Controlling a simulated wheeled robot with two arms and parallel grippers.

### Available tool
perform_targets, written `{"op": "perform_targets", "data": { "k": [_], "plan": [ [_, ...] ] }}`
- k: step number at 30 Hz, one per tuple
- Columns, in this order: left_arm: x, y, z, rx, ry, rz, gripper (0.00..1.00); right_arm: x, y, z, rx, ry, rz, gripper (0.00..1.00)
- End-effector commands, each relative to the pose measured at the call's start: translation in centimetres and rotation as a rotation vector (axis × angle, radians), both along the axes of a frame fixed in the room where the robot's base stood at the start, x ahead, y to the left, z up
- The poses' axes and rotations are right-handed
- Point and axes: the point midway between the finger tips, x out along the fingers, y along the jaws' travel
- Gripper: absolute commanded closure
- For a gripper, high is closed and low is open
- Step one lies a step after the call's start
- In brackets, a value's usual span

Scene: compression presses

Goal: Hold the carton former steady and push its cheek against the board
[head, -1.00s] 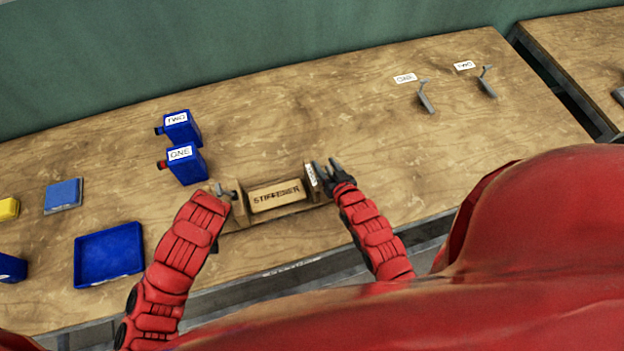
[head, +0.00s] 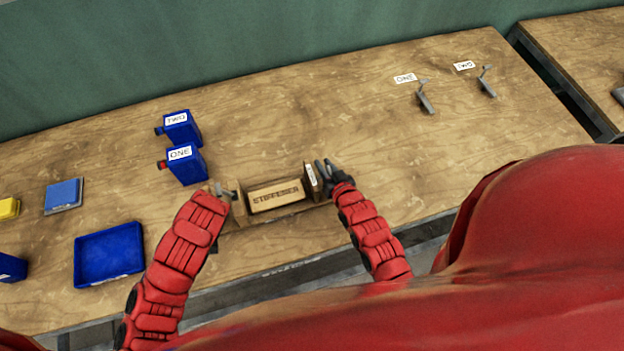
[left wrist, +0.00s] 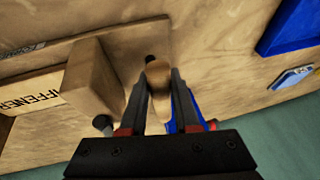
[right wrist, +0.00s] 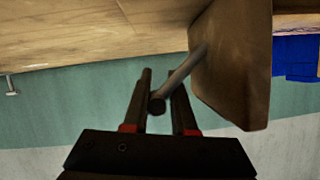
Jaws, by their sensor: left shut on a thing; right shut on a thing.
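The wooden carton former (head: 240,221) lies near the table's front edge. Its board, a block lettered STIFFENER (head: 276,195), sits between a wooden end block on the left and the upright cheek (head: 317,188) with a white label on the right. My left gripper (head: 226,191) is at the left end; in the left wrist view it is shut on a rounded wooden grip (left wrist: 157,78). My right gripper (head: 328,172) is beside the cheek's outer side; in the right wrist view it is shut on a grey rod (right wrist: 184,70) by the cheek (right wrist: 235,65). Any small gap between cheek and board is unclear.
Two blue containers labelled ONE (head: 186,165) and TWO (head: 182,128) stand behind the left gripper. A blue tray (head: 108,254) lies to the left. Grey levers (head: 425,98) stand by labels at the back right. The table right of the former is clear.

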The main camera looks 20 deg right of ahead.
Motion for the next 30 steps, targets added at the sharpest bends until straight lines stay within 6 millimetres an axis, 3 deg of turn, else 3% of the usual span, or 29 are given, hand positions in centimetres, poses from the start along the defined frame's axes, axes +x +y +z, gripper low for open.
{"op": "perform_targets", "data": {
  "k": [22, 23, 28, 30],
  "plan": [
    [0.1, -0.2, 0.1, -0.004, -0.004, -0.004, 1.0, -0.4, 2.4, -0.8, 0.001, 0.019, 0.002, 1.0],
    [0.1, -0.2, 0.1, -0.004, -0.004, -0.004, 1.0, -0.4, 2.4, -0.8, 0.001, 0.02, 0.002, 0.73],
    [0.1, -0.2, 0.1, -0.004, -0.004, -0.004, 1.0, -0.3, 2.3, -0.6, 0.001, 0.015, 0.002, 0.43],
    [0.1, -0.2, 0.1, -0.005, -0.005, -0.003, 1.0, -0.3, 2.3, -0.5, 0.001, 0.013, 0.001, 0.4]
  ]
}}
